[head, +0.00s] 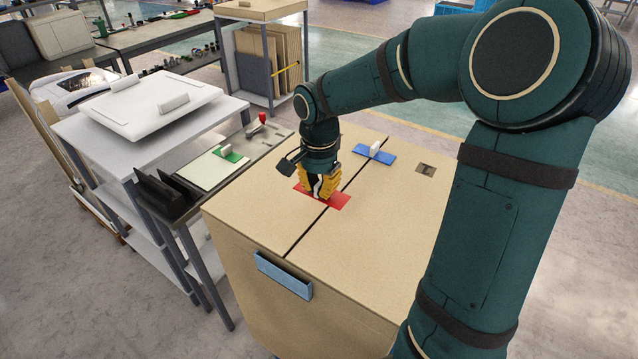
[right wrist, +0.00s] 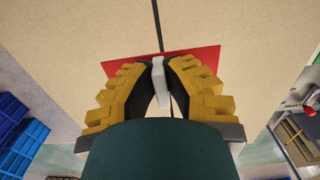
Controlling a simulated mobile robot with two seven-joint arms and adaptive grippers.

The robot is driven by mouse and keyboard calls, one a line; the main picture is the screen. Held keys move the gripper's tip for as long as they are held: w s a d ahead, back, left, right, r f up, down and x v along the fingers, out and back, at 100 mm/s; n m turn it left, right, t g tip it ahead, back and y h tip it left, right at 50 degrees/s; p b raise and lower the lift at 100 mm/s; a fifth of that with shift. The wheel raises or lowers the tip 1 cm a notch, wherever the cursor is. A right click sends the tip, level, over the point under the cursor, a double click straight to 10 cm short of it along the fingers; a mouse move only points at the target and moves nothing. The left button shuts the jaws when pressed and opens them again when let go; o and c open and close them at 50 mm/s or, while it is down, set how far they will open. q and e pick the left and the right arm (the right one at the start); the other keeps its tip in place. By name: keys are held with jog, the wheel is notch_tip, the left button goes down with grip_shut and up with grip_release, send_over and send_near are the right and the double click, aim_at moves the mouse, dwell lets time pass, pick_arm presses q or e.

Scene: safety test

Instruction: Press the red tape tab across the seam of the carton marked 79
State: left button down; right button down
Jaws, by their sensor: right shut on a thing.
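The carton (head: 262,218) is a large tan box with a dark seam (head: 307,238) running across its top. No number is readable on it. The red tape tab (head: 339,201) lies flat across the seam, on or just above the lid; I cannot tell if it touches. My right gripper (head: 317,194) points down with its yellow fingers shut on the tab's pale upright grip. In the right wrist view, the gripper (right wrist: 160,68) pinches that grip, and the red tab (right wrist: 203,58) spreads to both sides of the seam. The fingers hide the tab's middle. My left gripper is not in view.
A blue tab (head: 386,158) with a white grip lies across the seam farther back. A blue holder (head: 284,275) is on the carton's front. Left of the carton, a narrow stand carries a green tab (head: 237,158) on a pale plate. A white shelf unit (head: 83,130) stands beyond.

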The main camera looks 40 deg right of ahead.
aim_at(319, 197)
jog(key=shift+f+b, duration=1.1)
jog(key=shift+f, duration=0.55)
jog(key=shift+f+b, duration=1)
jog(key=shift+f, duration=0.45)
jog(key=shift+a, duration=0.15)
jog(key=shift+f+b, duration=0.4)
jog(key=shift+f, duration=0.2)
jog(key=c, duration=0.5)
grip_release()
jog(key=shift+r, duration=0.1)
